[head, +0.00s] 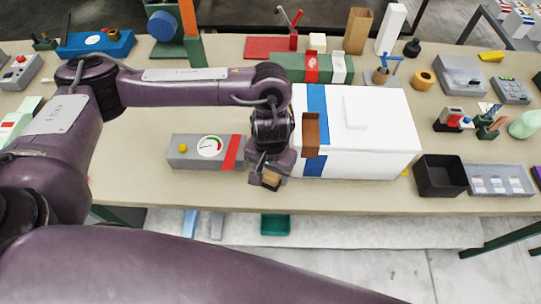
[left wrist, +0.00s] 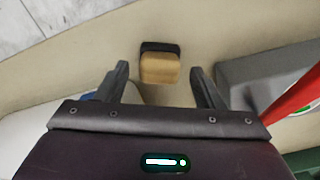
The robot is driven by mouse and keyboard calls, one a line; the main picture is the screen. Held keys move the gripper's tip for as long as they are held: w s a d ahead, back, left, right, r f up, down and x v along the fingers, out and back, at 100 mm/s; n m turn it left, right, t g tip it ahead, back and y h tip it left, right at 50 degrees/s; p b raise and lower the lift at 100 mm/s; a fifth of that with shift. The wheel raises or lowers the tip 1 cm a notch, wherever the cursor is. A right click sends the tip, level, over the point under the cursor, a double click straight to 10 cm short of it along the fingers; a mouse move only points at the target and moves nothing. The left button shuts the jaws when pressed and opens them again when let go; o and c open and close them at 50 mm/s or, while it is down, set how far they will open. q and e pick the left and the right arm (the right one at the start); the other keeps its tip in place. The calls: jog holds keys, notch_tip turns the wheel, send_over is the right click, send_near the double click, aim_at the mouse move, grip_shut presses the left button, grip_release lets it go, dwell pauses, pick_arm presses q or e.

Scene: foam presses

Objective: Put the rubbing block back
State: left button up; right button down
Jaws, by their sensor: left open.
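The rubbing block (left wrist: 160,68), a small tan block with a black strip along one side, lies on the bench in the left wrist view. It also shows in the head view as a small tan patch (head: 270,179) near the front edge, partly hidden by my gripper. My left gripper (left wrist: 158,72) is open and empty, with its fingertips to either side of the block in the picture. I cannot tell how far above the block they are. A brown open holder (head: 311,133) sits against the blue-banded white box (head: 365,160). My right gripper is not in view.
A grey gauge box (head: 190,155) with a red stripe stands just left of my gripper. A black bin (head: 440,177) stands right of the white box. A green-and-red press block (head: 285,67) is behind. The bench front edge is close; bare bench lies at front left.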

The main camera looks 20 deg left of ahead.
aim_at(271, 175)
pick_arm(q)
notch_tip(271, 175, up, 11)
jog(key=shift+f+p, duration=0.2)
jog(key=shift+p, duration=0.2)
dwell(0.4)
